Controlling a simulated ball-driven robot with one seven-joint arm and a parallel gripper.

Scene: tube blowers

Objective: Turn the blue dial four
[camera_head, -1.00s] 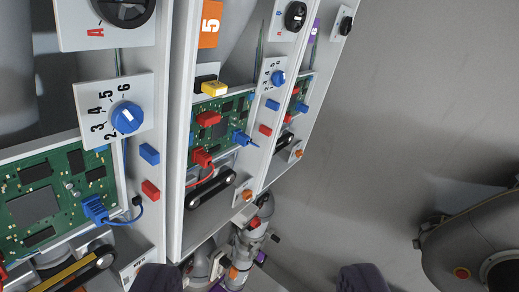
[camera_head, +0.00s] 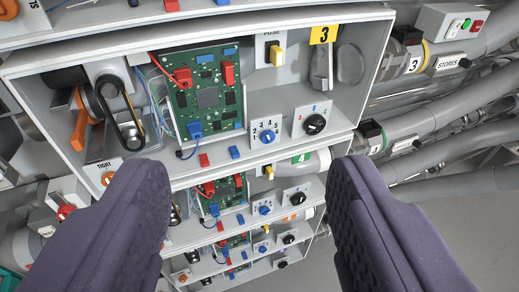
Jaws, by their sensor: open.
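Blue dials sit on white number plates in stacked grey boxes. A second blue dial (camera_head: 264,210) is in the box below, and a third (camera_head: 262,248) is lower still, small.
A green circuit board (camera_head: 207,92) with red and blue plugs is left of the nearest dial. A black dial (camera_head: 314,124) is at its right. Grey pipes (camera_head: 440,125) run at the right. Bare grey floor (camera_head: 450,225) lies lower right.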

